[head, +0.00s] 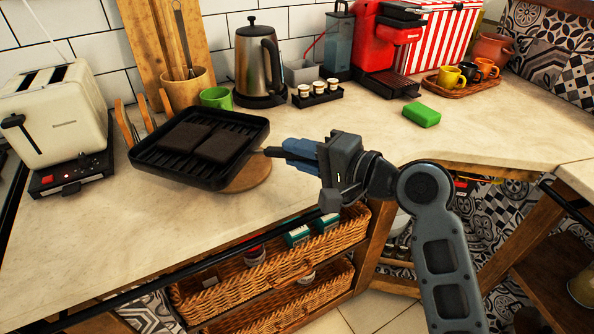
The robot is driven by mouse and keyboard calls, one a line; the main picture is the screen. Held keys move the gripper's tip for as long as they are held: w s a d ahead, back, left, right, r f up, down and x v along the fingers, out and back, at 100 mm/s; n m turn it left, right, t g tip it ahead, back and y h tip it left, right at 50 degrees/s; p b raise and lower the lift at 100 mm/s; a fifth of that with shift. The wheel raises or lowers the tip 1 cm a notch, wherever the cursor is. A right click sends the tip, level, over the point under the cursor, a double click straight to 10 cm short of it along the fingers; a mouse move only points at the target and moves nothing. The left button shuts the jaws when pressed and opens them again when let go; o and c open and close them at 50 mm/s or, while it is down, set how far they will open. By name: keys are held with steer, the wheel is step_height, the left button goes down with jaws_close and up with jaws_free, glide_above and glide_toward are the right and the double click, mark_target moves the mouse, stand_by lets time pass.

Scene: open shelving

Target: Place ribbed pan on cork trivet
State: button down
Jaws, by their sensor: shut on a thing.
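The ribbed pan (164,166) is black and square, with two dark slabs (205,141) lying in it. It is over the counter at the left, slightly tilted in the picture. The round cork trivet (250,178) shows partly under the pan's right side; the rest is hidden by the pan. I cannot tell whether the pan touches the trivet. My gripper (296,152) is shut on the pan's handle, to the right of the pan.
A cream toaster (50,115) stands close on the left. A green sponge (422,115) lies at right. The counter between is clear. Wicker baskets (275,279) sit below the edge.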

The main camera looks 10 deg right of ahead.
steer(key=shift+w+a, duration=0.15)
steer(key=shift+w, duration=0.2)
steer(key=shift+f, duration=2)
steer(key=shift+f+b, duration=0.15)
steer(key=shift+b, duration=0.15)
steer(key=c, duration=1)
jaws_free()
steer(key=shift+f, duration=0.15)
steer(key=v, duration=1.2)
steer(key=shift+s, duration=0.1)
